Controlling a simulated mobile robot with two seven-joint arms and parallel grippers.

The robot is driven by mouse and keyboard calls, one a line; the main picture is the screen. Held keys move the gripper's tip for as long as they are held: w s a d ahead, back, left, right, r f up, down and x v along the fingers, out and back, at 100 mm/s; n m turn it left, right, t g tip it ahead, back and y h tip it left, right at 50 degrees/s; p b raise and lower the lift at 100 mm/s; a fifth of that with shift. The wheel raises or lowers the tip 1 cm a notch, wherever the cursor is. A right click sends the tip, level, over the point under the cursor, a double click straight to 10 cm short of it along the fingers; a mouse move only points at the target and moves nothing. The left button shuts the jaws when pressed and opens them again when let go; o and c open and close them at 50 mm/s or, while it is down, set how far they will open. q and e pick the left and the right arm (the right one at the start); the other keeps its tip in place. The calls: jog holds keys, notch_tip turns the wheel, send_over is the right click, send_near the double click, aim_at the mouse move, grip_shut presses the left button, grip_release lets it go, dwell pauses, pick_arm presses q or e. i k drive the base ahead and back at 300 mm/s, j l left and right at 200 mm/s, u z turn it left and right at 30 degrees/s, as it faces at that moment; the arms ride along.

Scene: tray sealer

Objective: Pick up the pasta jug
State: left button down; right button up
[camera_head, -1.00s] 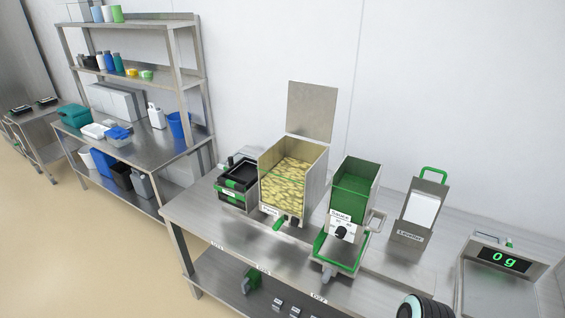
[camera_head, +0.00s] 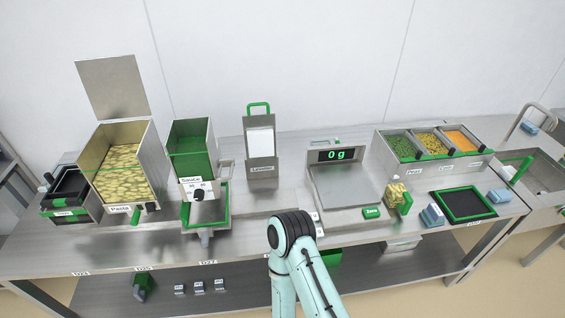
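A small container with yellow contents and green parts (camera_head: 398,199) stands on the table right of the scale, beside a small "Pasta" label. It looks like the pasta jug, but it is too small to be sure. A large steel bin of pasta (camera_head: 103,189), labelled "Pasta", stands at the left with its lid up. One of my arms, with a dark joint and pale teal links, reaches up from the bottom middle in front of the table. Neither gripper shows, so what they hold is hidden.
A sauce dispenser (camera_head: 193,190), leveller holder (camera_head: 261,170) and scale reading 0 g (camera_head: 345,190) stand along the table. Topping bins (camera_head: 430,158) stand at the back right. A black tray with a green rim (camera_head: 463,204) lies between blue-and-white blocks. Black trays (camera_head: 70,190) are stacked far left.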

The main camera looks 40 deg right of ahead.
aim_at(397, 192)
jog(key=z, duration=2.6)
jog(key=u, duration=2.25)
jog(key=z, duration=2.05)
jog(key=i+z, duration=0.15)
jog(key=z, duration=0.25)
